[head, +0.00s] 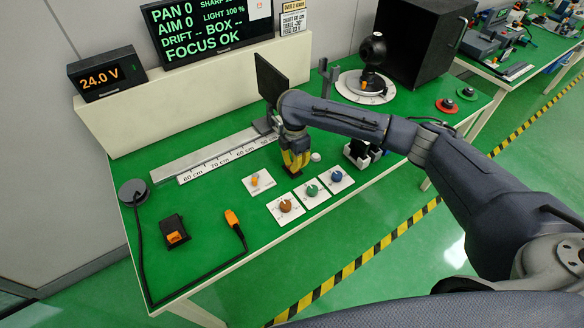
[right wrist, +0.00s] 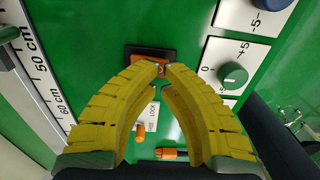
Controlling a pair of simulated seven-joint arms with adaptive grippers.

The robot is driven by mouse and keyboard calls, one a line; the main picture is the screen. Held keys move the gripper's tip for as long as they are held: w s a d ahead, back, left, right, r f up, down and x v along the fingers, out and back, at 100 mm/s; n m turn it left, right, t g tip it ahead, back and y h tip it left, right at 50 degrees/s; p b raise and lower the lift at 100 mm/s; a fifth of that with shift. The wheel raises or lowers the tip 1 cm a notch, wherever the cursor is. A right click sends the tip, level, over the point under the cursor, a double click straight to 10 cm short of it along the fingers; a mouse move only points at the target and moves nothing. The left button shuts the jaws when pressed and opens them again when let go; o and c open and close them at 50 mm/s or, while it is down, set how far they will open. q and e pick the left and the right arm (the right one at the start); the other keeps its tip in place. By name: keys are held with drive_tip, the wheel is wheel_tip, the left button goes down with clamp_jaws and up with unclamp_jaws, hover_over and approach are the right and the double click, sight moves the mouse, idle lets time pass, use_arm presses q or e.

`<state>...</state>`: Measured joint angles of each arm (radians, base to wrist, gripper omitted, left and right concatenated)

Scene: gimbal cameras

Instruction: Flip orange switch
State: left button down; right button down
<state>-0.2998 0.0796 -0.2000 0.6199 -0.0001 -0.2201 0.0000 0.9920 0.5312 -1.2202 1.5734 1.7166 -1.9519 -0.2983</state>
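A small orange toggle switch (head: 254,180) stands on a white plate at the middle of the green bench. My left gripper is out of view.
A ruler rail (head: 215,160) runs behind. A black-orange box (head: 173,231) and orange connector (head: 233,218) lie left. A turntable (head: 348,88) stands farther back.

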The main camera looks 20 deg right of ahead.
drive_tip(key=shift+f, duration=1.25)
idle(0.7)
drive_tip(key=shift+r, duration=3.55)
drive_tip(key=shift+w, duration=0.1)
